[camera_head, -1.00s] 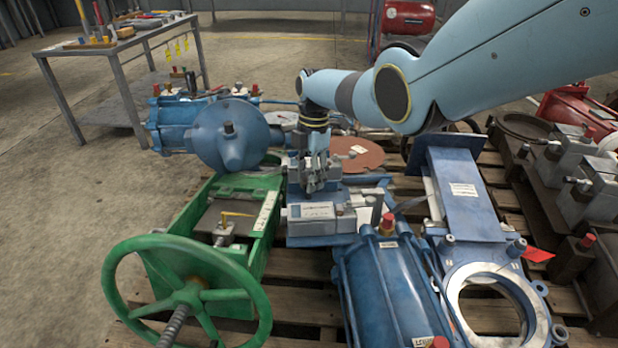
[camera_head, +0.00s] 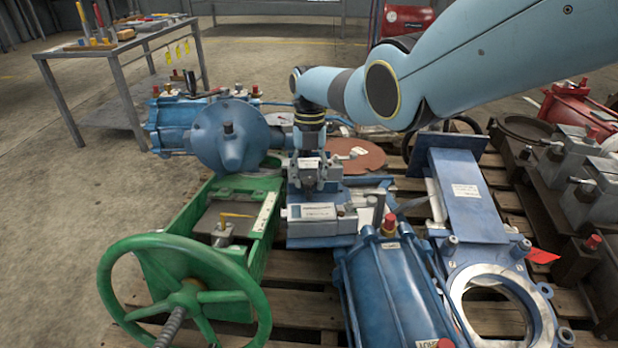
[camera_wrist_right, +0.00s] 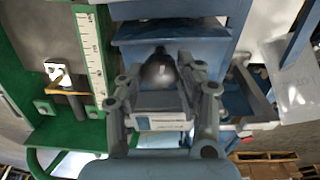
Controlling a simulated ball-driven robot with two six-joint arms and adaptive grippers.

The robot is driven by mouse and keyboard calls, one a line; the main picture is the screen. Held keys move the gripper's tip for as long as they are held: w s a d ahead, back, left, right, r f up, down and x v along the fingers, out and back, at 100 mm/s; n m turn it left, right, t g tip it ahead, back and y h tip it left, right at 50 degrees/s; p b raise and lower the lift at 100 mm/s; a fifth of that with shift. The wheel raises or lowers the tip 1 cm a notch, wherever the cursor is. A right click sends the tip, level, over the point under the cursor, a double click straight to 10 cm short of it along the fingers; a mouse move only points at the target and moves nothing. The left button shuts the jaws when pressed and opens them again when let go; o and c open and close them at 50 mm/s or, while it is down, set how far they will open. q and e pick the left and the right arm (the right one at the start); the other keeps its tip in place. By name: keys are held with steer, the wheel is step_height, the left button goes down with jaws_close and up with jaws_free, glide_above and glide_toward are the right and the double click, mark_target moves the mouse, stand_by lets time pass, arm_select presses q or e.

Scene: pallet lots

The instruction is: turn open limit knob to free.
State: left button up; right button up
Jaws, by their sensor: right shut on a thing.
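The open limit knob (camera_wrist_right: 160,72) appears to be the dark rounded knob between the fingers in the right wrist view; any marking of its setting is unreadable. My right gripper (camera_head: 310,183) is down at the grey block on the blue valve assembly (camera_head: 320,240), and its jaws are shut on the knob. In the head view the fingers blend with the grey parts, and the knob is hidden. A grey box with a label and small display (camera_head: 312,212) sits just in front. My left gripper is out of view.
A green frame with a handwheel (camera_head: 185,295) stands left of the assembly. A round blue housing (camera_head: 228,140) is behind left. A blue cylinder (camera_head: 390,290) and a blue gate valve (camera_head: 465,195) stand close on the right.

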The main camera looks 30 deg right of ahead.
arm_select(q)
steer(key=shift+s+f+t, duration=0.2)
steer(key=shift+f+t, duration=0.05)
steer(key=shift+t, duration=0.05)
arm_select(e)
steer(key=shift+n, duration=1.1)
steer(key=o, duration=1.2)
steer(key=shift+c, duration=0.2)
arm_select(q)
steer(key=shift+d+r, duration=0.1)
arm_select(e)
step_height(320, 180, up, 12)
steer(key=w, duration=0.1)
steer(key=shift+w+d, duration=0.4)
steer(key=shift+d, duration=0.05)
steer(key=shift+f, duration=0.15)
